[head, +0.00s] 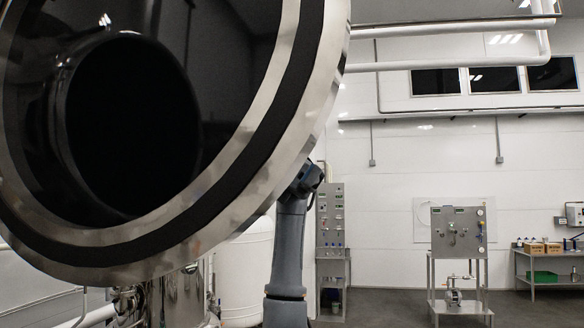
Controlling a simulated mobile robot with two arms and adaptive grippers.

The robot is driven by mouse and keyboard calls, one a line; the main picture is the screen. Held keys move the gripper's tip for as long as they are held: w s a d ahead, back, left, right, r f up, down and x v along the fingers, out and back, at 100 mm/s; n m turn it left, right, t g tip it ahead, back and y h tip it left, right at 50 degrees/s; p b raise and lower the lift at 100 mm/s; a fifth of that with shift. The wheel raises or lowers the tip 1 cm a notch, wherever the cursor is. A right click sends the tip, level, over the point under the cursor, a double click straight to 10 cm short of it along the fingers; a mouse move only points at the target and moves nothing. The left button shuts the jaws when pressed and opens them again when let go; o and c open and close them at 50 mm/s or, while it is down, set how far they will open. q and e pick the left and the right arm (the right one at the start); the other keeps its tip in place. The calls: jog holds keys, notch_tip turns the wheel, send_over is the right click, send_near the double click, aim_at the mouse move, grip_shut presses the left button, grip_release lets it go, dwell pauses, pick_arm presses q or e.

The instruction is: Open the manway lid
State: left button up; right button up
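The manway lid (330,70) fills the upper left of the head view, very close to me. I see a broad polished metal rim and a black gasket ring (290,90). Inside the ring is a dark glossy face with a round black shape in it; I cannot tell whether that is a reflection or an opening. The lid stands tilted, clear of the equipment below. One grey arm of mine (288,240) rises beside the lid's lower right edge, its upper end against or behind the rim. No gripper fingers show, and any grip is hidden.
Shiny metal equipment (180,300) and a white tank (245,270) stand below and behind the lid. A control panel (331,220), a wheeled-looking metal stand (460,235) and a bench (550,265) stand farther right. Open floor lies between them.

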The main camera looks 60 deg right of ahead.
jog(key=shift+v, duration=2.5)
